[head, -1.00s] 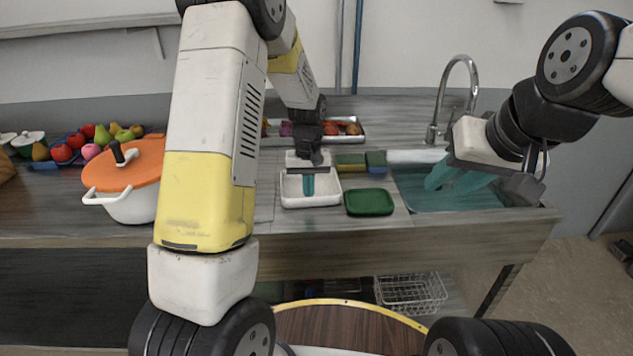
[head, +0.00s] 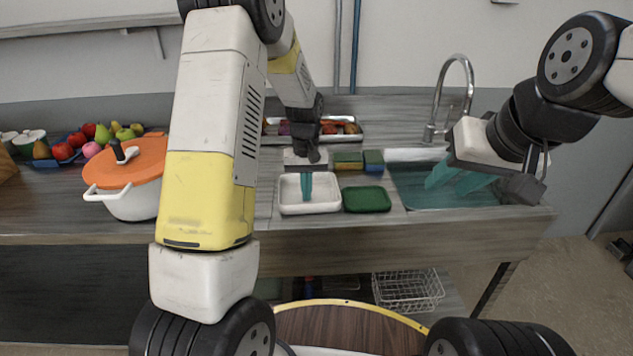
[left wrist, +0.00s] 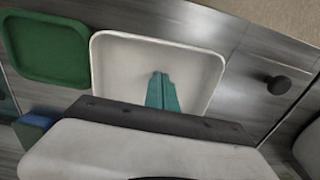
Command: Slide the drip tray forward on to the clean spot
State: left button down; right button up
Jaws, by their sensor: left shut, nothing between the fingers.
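The drip tray appears to be the white, shallow, square tray (head: 325,204) on the counter, left of a green tray in the head view. It also shows in the left wrist view (left wrist: 120,70). My left gripper (head: 306,199) points down into the white tray, its teal fingers together with nothing between them. The fingertips (left wrist: 161,75) are over the tray's floor; contact is unclear. My right gripper (head: 455,182) hangs over the sink with its teal fingers apart and empty. I cannot make out a distinct clean spot.
The green tray (head: 366,199) lies close to the white tray's right side. Green-and-blue sponges (head: 348,161) sit behind. The sink (head: 420,197) is at right, an orange-lidded pot (head: 137,170) at left. A dark knob (left wrist: 278,84) stands beside the tray. Bare counter lies in front.

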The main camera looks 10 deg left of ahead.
pick_arm(q)
notch_tip(320, 180, up, 10)
jog(key=s+a+r+m+t+h, duration=0.1)
jog(key=s+r+t+h, duration=0.15)
jog(key=s+r, duration=0.9)
jog(key=s+r+m+t, duration=0.2)
jog(key=s+t, duration=0.1)
jog(key=s, duration=1)
jog(key=shift+s+t, duration=0.35)
jog(key=shift+s, duration=0.05)
